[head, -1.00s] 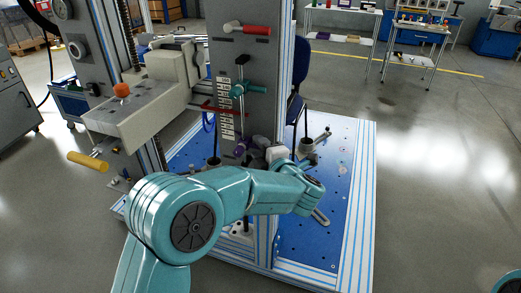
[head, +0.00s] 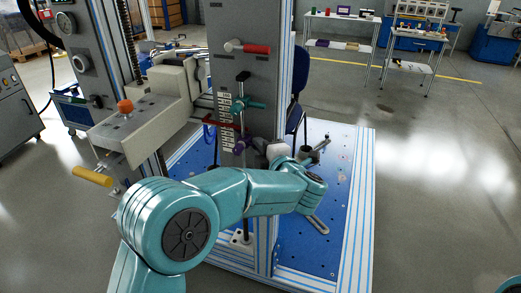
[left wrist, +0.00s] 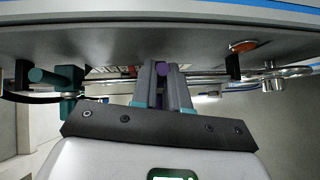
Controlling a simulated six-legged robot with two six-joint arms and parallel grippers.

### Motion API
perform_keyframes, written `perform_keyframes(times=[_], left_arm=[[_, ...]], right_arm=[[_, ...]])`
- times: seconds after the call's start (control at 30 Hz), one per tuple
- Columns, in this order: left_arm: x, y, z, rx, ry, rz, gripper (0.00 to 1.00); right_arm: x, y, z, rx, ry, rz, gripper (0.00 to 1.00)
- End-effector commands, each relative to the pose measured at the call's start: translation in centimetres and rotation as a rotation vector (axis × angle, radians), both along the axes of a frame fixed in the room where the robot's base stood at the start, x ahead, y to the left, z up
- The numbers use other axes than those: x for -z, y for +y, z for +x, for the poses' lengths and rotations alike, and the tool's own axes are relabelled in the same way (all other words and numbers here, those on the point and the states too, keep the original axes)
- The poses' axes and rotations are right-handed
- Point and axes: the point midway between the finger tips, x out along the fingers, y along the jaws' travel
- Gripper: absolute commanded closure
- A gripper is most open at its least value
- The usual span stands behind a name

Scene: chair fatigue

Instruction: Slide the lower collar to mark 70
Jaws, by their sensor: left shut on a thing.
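The lower collar (head: 241,146) is purple and sits on the upright rod, beside the bottom part of the white scale (head: 225,112). My left gripper (head: 259,147) comes in from the right and is shut on the collar. In the left wrist view the purple collar (left wrist: 161,70) shows between the fingers (left wrist: 165,88). A teal upper collar (head: 250,104) with a side handle sits higher on the rod; it also shows in the left wrist view (left wrist: 58,80). The scale's figures are too small to read. My right gripper is out of view.
A red bar (head: 226,122) crosses the scale between the two collars. A red-handled lever (head: 255,48) is higher on the grey panel. A blue drilled base (head: 335,165) with loose fittings spreads below. A chair (head: 298,90) stands behind.

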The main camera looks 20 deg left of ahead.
Motion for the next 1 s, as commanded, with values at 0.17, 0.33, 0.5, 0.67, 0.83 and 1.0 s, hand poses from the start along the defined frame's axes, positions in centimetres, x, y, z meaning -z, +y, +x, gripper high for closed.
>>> perform_keyframes(times=[0.17,0.33,0.5,0.67,0.83,1.0], left_arm=[[-0.1,0.1,0.0,-0.002,-0.002,0.001,0.60],[0.0,0.0,0.0,-0.001,-0.001,0.001,0.60],[-0.1,-0.4,-0.4,0.002,-0.001,0.000,0.60],[-0.6,-2.5,-2.4,0.005,-0.001,0.001,0.60],[-1.3,-5.7,-5.8,0.006,-0.001,0.002,0.60],[-1.8,-8.6,-8.8,0.005,-0.002,0.001,0.60]], right_arm=[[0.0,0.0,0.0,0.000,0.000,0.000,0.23],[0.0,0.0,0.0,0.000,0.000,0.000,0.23],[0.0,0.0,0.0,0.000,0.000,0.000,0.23],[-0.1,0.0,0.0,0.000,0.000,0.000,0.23],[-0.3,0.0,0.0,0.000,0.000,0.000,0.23],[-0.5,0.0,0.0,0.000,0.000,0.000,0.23]])
